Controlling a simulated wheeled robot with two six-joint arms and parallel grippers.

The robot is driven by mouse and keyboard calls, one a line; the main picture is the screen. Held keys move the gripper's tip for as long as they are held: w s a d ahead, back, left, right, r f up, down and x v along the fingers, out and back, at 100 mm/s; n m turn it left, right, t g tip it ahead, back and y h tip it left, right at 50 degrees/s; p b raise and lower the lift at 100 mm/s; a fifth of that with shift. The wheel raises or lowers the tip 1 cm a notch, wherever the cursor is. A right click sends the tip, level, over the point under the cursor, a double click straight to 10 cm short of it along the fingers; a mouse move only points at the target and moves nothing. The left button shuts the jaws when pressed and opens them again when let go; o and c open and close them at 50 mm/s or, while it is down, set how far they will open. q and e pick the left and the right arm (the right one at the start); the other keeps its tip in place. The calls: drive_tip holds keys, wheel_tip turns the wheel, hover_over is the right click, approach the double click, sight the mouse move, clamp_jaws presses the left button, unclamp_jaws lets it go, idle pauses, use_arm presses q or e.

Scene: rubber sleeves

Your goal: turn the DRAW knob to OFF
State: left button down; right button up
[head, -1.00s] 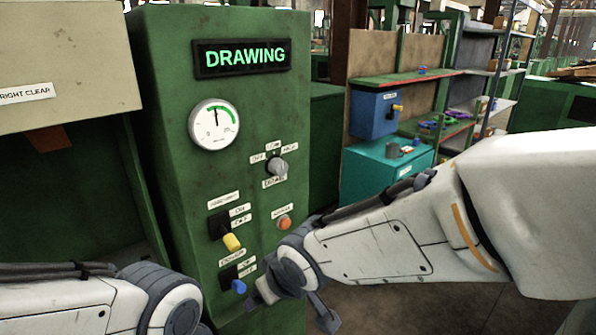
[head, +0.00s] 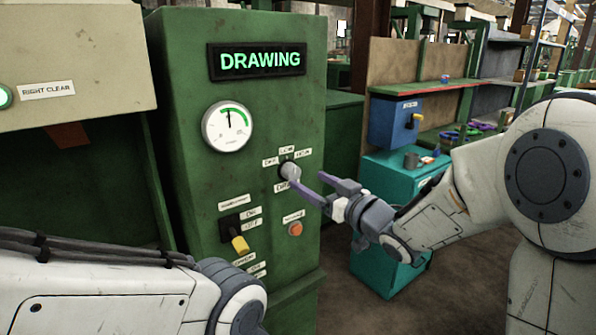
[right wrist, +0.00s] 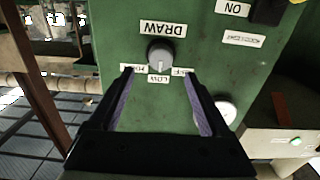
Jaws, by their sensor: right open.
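The DRAW knob (head: 290,169) is a grey round knob on the green machine panel, with OFF, LOW and HIGH labels above it. In the right wrist view, which is upside down, the knob (right wrist: 160,54) has its light mark towards the LOW label. My right gripper (head: 307,181) is open in front of the knob. In the wrist view its two fingers (right wrist: 158,76) spread either side of the knob's line, with the knob beyond the tips; I see no contact. My left arm shows at lower left, its gripper out of view.
The lit display (head: 257,61) reads DRAWING, above a round gauge (head: 227,127). Below the knob are a yellow-handled switch (head: 239,243) and an orange button (head: 295,229). A teal cabinet (head: 385,181) stands right of the panel, behind my right forearm.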

sight(294, 173)
drive_tip(key=p+x, duration=0.1)
drive_tip(key=x, duration=0.5)
drive_tip(key=shift+w+a, duration=0.25)
clamp_jaws()
drive_tip(key=shift+f+n+b, duration=0.15)
drive_tip(key=shift+n+b, duration=0.45)
drive_tip(key=shift+b, duration=0.15)
drive_tip(key=n+b, duration=0.5)
drive_tip(key=b, duration=0.1)
drive_tip(key=shift+a+f+b, duration=0.1)
drive_tip(key=shift+b, duration=0.25)
drive_tip(key=shift+s+n+b, duration=0.1)
drive_tip(key=shift+n+b, duration=1)
drive_tip(key=shift+n, duration=0.3)
